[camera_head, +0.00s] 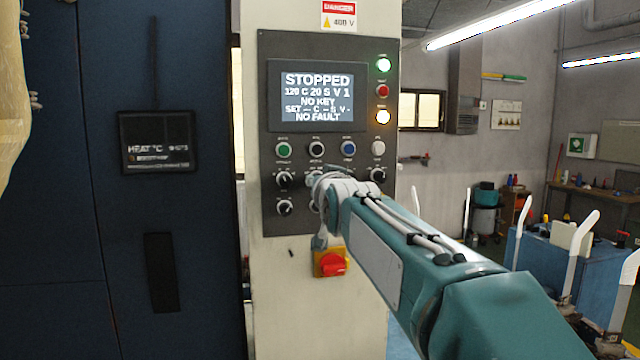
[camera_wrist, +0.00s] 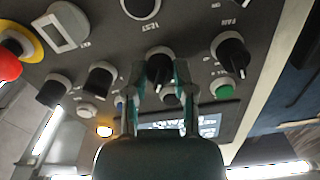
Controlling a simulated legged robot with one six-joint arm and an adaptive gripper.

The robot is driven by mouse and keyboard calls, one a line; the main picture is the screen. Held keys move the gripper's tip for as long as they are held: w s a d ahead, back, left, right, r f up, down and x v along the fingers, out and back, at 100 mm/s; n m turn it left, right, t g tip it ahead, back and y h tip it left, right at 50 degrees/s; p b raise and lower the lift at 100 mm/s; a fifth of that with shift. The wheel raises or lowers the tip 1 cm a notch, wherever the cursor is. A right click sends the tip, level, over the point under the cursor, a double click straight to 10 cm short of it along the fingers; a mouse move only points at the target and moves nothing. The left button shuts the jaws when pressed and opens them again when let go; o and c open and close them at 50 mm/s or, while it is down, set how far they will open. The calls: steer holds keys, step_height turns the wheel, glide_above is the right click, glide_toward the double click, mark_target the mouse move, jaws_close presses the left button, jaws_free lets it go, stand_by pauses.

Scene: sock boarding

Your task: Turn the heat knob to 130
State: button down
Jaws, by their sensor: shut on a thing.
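The dark control panel (camera_head: 270,222) on a pale column carries several black knobs and buttons. Its screen (camera_head: 317,96) reads STOPPED, a temperature that looks like 120 C, NO KEY and NO FAULT. In the wrist view, where the panel appears upside down, my gripper (camera_wrist: 160,80) has its fingers on either side of a black knob (camera_wrist: 159,66), shut on it. This knob is second from the panel's left in the upper knob row. Its own label is not readable. In the head view my arm covers the gripper and most of this knob.
Other knobs stand close by: one (camera_wrist: 231,53) at the panel's left, another (camera_wrist: 101,80) on the other side. A green button (camera_wrist: 222,88) is near. A red switch on yellow (camera_head: 332,264) sits below the panel. A dark blue cabinet (camera_head: 60,240) stands left.

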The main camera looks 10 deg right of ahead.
steer(key=m, duration=0.5)
steer(key=shift+f+m, duration=0.1)
steer(key=shift+m, duration=0.2)
stand_by(0.5)
steer(key=shift+c, duration=2.2)
jaws_free()
steer(key=shift+s, duration=0.1)
steer(key=s, duration=1.1)
steer(key=shift+s, duration=0.35)
steer(key=shift+a, duration=0.1)
